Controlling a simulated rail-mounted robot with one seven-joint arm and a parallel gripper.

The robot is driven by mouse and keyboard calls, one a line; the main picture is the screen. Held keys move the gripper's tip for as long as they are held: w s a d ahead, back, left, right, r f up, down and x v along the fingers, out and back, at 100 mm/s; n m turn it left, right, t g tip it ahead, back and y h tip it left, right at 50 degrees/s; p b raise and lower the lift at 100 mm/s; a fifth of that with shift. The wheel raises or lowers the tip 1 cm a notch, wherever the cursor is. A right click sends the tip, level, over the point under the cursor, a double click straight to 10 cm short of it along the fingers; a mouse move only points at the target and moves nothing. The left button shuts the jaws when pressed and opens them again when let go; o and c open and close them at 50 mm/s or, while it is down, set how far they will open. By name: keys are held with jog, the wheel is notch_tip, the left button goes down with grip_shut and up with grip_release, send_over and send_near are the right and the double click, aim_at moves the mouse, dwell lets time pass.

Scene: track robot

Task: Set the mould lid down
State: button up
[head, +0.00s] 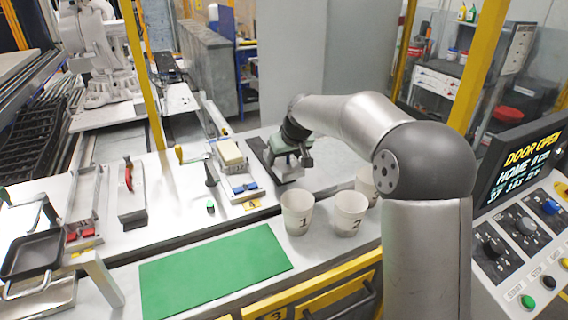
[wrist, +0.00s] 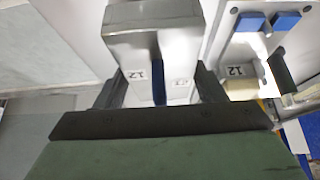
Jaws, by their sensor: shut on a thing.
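My gripper (head: 287,165) is low over the bench, just right of the white fixture. In the wrist view its two dark fingers (wrist: 157,88) are shut on a pale grey metal block, which looks like the mould lid (wrist: 152,45). The block carries small number labels, one reading 12, and a dark blue strip shows between its lower faces.
The white fixture (head: 258,203) beside my gripper holds a cream block (head: 230,152) and blue parts (head: 243,187). Paper cups (head: 297,222) (head: 348,225) stand in front. A green mat (head: 212,275) lies clear at the front. A red-handled tool (head: 128,178) is farther left.

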jog(key=shift+w+a+f, duration=0.1)
jog(key=shift+w+f, duration=0.2)
jog(key=shift+f, duration=0.1)
jog(key=shift+f+p, duration=0.3)
jog(key=shift+f, duration=1.2)
jog(key=shift+f, duration=0.1)
jog(key=shift+f, duration=0.15)
jog(key=o, duration=1.2)
